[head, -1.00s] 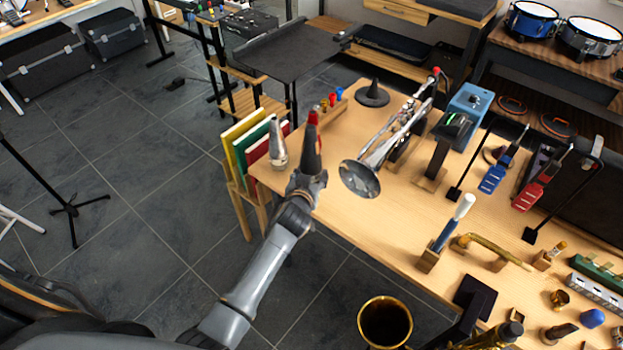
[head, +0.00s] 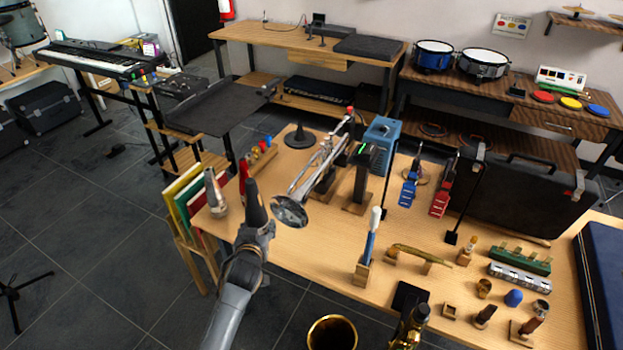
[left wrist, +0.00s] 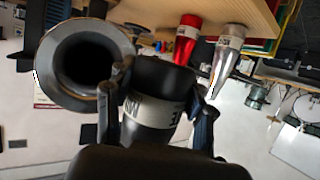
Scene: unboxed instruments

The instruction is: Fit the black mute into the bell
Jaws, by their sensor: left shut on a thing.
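My left gripper (head: 255,232) is shut on the black mute (head: 256,203) and holds it upright near the table's left front edge. The silver trumpet lies on a stand with its bell (head: 289,212) toward me, just right of the mute. In the left wrist view the mute (left wrist: 152,110) sits between the fingers (left wrist: 163,98), and the open bell (left wrist: 85,65) is beside it on the left. The mute is outside the bell. Whether they touch, I cannot tell. My right gripper is not in view.
A silver mute (head: 215,192) and a red mute (head: 243,174) stand left of the black one. They also show in the left wrist view (left wrist: 226,58) (left wrist: 187,40). A black stand (head: 362,183) and a blue-handled tool (head: 370,237) stand to the right.

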